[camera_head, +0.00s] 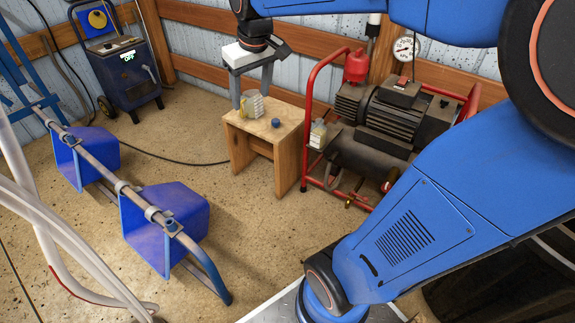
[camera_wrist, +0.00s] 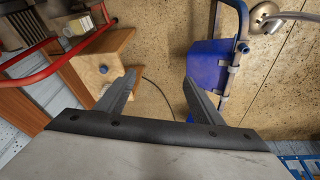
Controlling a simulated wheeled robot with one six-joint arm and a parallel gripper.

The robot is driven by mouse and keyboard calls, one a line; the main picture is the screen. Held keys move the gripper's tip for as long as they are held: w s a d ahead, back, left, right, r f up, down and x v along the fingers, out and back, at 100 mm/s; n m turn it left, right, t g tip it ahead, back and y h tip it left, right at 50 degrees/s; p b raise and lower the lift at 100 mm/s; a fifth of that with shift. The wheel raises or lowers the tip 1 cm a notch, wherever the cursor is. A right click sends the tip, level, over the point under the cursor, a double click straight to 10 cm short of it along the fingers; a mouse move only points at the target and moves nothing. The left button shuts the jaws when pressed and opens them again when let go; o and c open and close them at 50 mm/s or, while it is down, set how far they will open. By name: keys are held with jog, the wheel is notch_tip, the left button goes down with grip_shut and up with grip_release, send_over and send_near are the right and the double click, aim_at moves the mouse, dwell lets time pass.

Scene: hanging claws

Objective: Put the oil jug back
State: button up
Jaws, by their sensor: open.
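A pale, yellowish jug (camera_head: 252,104) stands at the far left of the wooden stool (camera_head: 262,128) in the head view. A second pale bottle with some yellow (camera_head: 318,134) is beside the red compressor frame; it also shows in the wrist view (camera_wrist: 76,26). I cannot tell by label which is the oil jug. My gripper (camera_head: 254,90) is open, its fingers pointing down and overlapping the stool jug in the head view.
A small blue round object (camera_head: 276,123) sits on the stool. The compressor (camera_head: 385,115) with its red tube frame stands right of it. Blue bins (camera_head: 165,225) hang on a rail at left. A welder (camera_head: 125,75) stands at the back.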

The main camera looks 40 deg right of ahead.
jog(key=s+a+f, duration=0.1)
jog(key=s+f, duration=0.1)
jog(key=s, duration=0.4)
jog(key=s+a+f+t, duration=0.1)
jog(key=s+f, duration=0.2)
jog(key=s, duration=0.4)
jog(key=s+a+f+m, duration=0.1)
jog(key=s+f, duration=0.2)
jog(key=s, duration=0.4)
jog(key=shift+s+f, duration=0.2)
jog(key=shift+s, duration=0.05)
